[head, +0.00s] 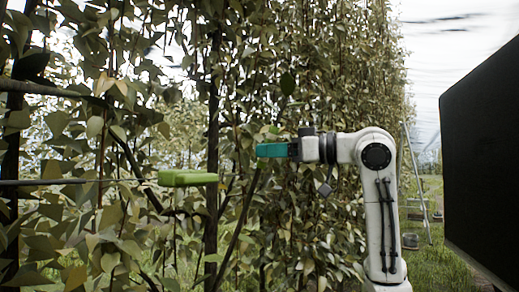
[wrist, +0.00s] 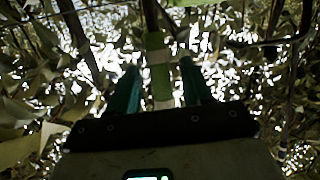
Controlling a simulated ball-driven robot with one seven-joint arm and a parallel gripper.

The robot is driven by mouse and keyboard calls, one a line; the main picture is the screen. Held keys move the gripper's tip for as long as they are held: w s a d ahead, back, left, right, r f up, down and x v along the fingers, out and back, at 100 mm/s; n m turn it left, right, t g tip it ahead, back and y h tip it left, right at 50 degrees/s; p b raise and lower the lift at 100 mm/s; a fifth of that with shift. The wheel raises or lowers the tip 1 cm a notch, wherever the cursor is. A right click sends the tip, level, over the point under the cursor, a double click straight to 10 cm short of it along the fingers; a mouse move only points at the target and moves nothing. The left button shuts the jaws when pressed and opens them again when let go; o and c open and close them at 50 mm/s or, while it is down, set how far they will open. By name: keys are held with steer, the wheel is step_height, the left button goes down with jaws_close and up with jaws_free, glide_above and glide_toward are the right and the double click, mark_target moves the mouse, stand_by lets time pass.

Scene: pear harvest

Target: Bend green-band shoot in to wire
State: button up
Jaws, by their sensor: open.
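My gripper (head: 259,150) reaches left toward the foliage wall, its teal fingers apart and empty in the wrist view (wrist: 160,88). An upright shoot with a pale green band (wrist: 155,42) stands in line with the gap between the fingers; I cannot tell how deep it sits between them. In the head view a slanted dark shoot (head: 241,222) rises to just below the fingertips; no band shows on it there. A thin horizontal wire (head: 62,181) runs at the left, ending visually near a lime-green block-shaped piece (head: 188,178), left of and below my gripper.
A dark upright trunk (head: 211,150) stands between the lime-green piece and my gripper. Dense leaves and branches fill the left and middle. A ladder (head: 417,180) and a bucket (head: 410,241) stand on the grass at the right. A large dark panel fills the right edge.

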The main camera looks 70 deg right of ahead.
steer(key=shift+w+d, duration=0.15)
steer(key=shift+w, duration=1.5)
jaws_close()
